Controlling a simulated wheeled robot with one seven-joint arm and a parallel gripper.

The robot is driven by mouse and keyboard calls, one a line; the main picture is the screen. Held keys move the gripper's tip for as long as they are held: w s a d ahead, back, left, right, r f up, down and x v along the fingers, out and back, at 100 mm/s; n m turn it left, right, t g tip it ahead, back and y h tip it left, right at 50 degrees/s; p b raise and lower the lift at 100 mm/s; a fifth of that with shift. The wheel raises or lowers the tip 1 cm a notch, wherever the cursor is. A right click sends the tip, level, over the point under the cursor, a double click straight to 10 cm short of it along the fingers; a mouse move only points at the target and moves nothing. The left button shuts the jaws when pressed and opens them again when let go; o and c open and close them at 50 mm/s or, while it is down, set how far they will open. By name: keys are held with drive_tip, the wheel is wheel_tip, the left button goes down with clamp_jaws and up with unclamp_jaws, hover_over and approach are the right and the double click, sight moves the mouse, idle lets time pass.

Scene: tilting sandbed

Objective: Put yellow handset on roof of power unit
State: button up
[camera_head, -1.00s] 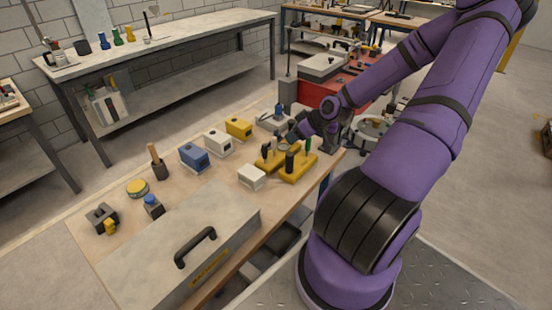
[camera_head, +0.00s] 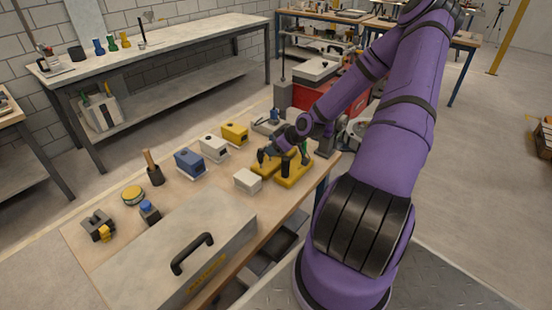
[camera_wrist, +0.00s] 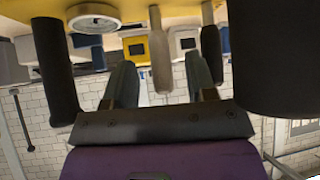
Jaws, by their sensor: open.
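I cannot tell for sure which thing is the yellow handset. Yellow holders (camera_head: 292,181) on the bench carry upright dark and green handles. A row of blue (camera_head: 189,163), white (camera_head: 214,149) and yellow (camera_head: 234,134) box units stands to their left and behind; which one is the power unit is unclear. My gripper (camera_head: 272,157) is open, low among the holders. In the wrist view its two fingers (camera_wrist: 161,88) stand apart on either side of a beige handle (camera_wrist: 160,62), with no visible grip. A yellow box with a dark window (camera_wrist: 137,46) shows beyond the fingers.
A large grey case with a black handle (camera_head: 192,254) fills the bench's near side. A yellow-and-black piece (camera_head: 100,227) lies at the left. Dark upright cylinders (camera_wrist: 56,70) flank my gripper closely.

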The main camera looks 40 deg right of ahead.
drive_tip(key=shift+x, duration=1.3)
drive_tip(key=shift+s, duration=0.1)
clamp_jaws()
wheel_tip(320, 180, up, 10)
drive_tip(key=shift+r, duration=0.1)
